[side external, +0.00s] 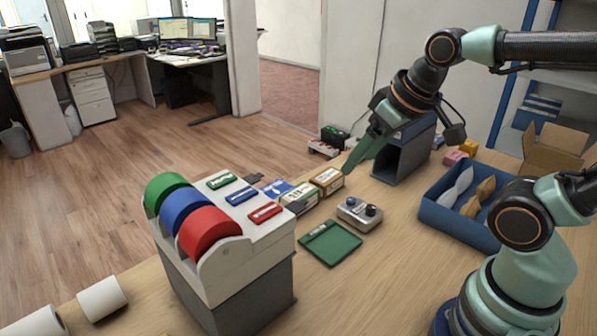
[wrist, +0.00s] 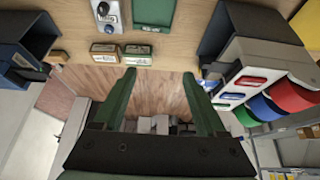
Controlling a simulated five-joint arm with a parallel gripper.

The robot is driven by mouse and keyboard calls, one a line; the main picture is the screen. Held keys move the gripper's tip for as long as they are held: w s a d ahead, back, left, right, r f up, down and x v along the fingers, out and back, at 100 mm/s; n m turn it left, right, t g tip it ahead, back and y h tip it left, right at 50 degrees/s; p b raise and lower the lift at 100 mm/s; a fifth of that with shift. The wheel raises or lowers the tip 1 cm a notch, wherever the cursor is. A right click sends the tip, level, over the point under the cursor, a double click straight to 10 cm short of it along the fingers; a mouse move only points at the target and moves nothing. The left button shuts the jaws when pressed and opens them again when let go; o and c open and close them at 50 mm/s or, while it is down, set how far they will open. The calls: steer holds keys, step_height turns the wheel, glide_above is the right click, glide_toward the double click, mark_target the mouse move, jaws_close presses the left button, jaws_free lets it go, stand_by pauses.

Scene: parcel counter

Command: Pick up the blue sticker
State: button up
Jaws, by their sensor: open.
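A small blue sticker (side external: 242,195) with a pale label lies on top of the white dispenser (side external: 262,235), between a green sticker (side external: 220,179) and a red sticker (side external: 265,211). In the wrist view the blue sticker (wrist: 232,95) is at the right, past the right finger. My gripper (side external: 352,165) is open and empty. In the side view its green fingers are to the right of the dispenser, near the small boxes, well apart from the blue sticker. In the wrist view my gripper (wrist: 158,76) has a wide gap between its fingers.
Green, blue and red rolls (side external: 186,212) sit on the dispenser's left side. Small boxes (side external: 327,180), a blue card (side external: 275,188), a grey knobbed device (side external: 359,213) and a green tray (side external: 330,263) stand nearby. A dark open-fronted box (side external: 400,175) and a blue bin (side external: 430,220) are right.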

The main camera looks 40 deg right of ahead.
steer(key=w+a+r+m+g, duration=0.35)
steer(key=w+r+m, duration=0.2)
steer(key=m, duration=0.25)
steer(key=m+g, duration=0.2)
steer(key=m, duration=0.8)
glide_above(279, 186)
steer(key=shift+f, duration=5.65)
steer(key=c, duration=0.6)
